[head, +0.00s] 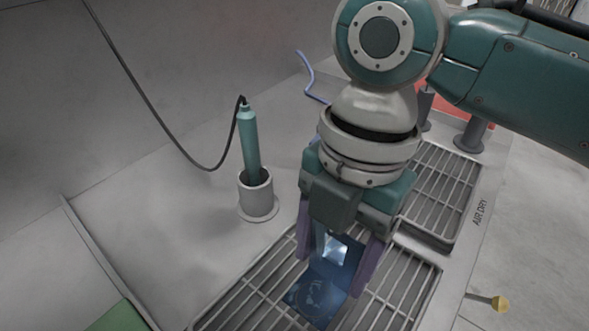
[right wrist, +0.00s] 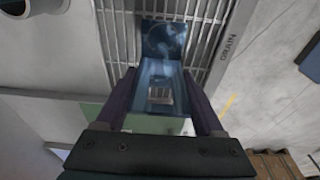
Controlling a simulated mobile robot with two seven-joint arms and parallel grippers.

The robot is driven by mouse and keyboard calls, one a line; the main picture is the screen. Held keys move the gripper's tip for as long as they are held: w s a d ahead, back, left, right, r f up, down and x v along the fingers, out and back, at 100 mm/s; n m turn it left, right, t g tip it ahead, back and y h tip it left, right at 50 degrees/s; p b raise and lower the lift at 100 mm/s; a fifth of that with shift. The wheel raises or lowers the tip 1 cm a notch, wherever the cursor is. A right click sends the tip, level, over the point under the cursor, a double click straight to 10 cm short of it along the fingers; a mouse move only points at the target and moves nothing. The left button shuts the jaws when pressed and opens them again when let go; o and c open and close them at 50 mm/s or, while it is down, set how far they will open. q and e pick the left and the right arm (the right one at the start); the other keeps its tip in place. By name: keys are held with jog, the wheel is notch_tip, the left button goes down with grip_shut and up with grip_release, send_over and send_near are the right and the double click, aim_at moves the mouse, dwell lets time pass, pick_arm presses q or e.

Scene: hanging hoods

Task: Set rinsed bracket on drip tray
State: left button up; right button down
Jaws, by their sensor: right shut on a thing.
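My right gripper (head: 333,262) points down over the front slatted tray (head: 409,290). Its two purple fingers are shut on the bracket (head: 312,294), a bluish, shiny angled metal piece. In the right wrist view the bracket (right wrist: 165,40) sits between the fingers (right wrist: 161,98), with its far plate over the slats. I cannot tell whether the bracket touches the slats. A second slatted tray (head: 442,188) lies behind, by the label AIR DRY. My left gripper is not in view.
A teal wand (head: 249,142) with a black hose stands in a grey cup (head: 257,196) left of the gripper. A red area (head: 451,108) and dark posts are at the back. A green surface (head: 117,318) is lower left.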

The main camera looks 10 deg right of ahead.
aim_at(328, 280)
jog(key=shift+f+b, duration=0.4)
jog(key=shift+f, duration=2.15)
jog(key=shift+f, duration=0.2)
grip_release()
jog(key=shift+r, duration=0.1)
